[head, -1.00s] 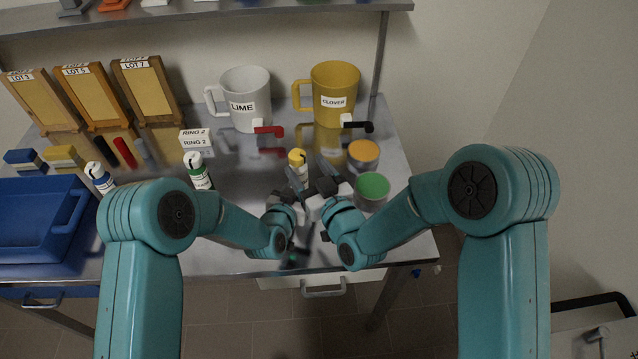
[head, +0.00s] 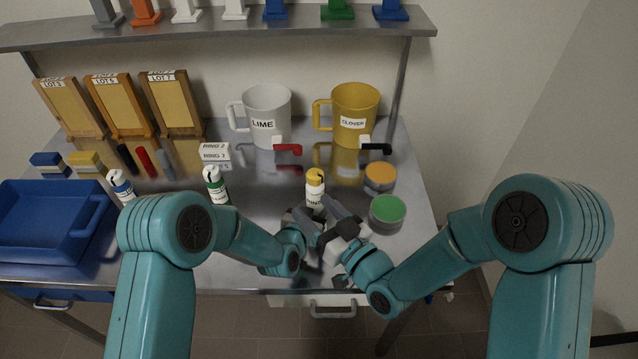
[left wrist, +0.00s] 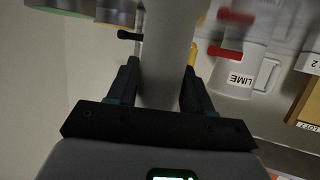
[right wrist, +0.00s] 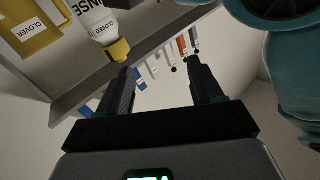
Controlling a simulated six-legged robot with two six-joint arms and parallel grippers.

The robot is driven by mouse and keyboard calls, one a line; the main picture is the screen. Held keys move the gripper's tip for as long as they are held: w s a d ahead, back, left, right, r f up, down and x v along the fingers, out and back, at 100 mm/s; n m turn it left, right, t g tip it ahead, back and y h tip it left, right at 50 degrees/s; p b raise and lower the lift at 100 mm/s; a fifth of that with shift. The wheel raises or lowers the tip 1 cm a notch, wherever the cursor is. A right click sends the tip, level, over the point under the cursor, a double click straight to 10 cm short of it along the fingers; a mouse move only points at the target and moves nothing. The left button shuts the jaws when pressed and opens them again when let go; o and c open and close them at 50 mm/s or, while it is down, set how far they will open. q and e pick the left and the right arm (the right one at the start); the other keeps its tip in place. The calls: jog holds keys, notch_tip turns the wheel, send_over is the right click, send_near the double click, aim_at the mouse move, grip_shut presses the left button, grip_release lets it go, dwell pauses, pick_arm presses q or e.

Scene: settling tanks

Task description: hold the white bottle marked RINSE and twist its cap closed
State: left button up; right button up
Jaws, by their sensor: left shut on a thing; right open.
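The white RINSE bottle (head: 314,199) stands upright near the front middle of the bench, with a yellow cap (head: 315,175) on top. In the right wrist view the bottle (right wrist: 93,18) shows part of its name and a small CLOSED marking close to the cap (right wrist: 118,50). My left gripper (head: 309,215) is shut on the bottle's body; the white body (left wrist: 163,75) fills the space between its fingers in the left wrist view. My right gripper (head: 343,213) is open and empty, to the right of the bottle and apart from the cap.
A green-topped tin (head: 387,209) and an orange-topped tin (head: 380,177) stand to the right. The LIME jug (head: 266,108) and CLOVER jug (head: 355,105) are behind. A green-labelled bottle (head: 217,188) stands left, and a blue tray (head: 45,225) lies far left.

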jog(key=a+r+n+g+y, duration=0.1)
jog(key=a+n+g+y, duration=0.1)
jog(key=y, duration=0.1)
jog(key=n+g+y, duration=0.1)
jog(key=n+g, duration=0.2)
jog(key=n, duration=0.1)
send_near(308, 172)
jog(key=x, duration=1)
jog(key=shift+w+f, duration=0.2)
jog(key=shift+w, duration=0.1)
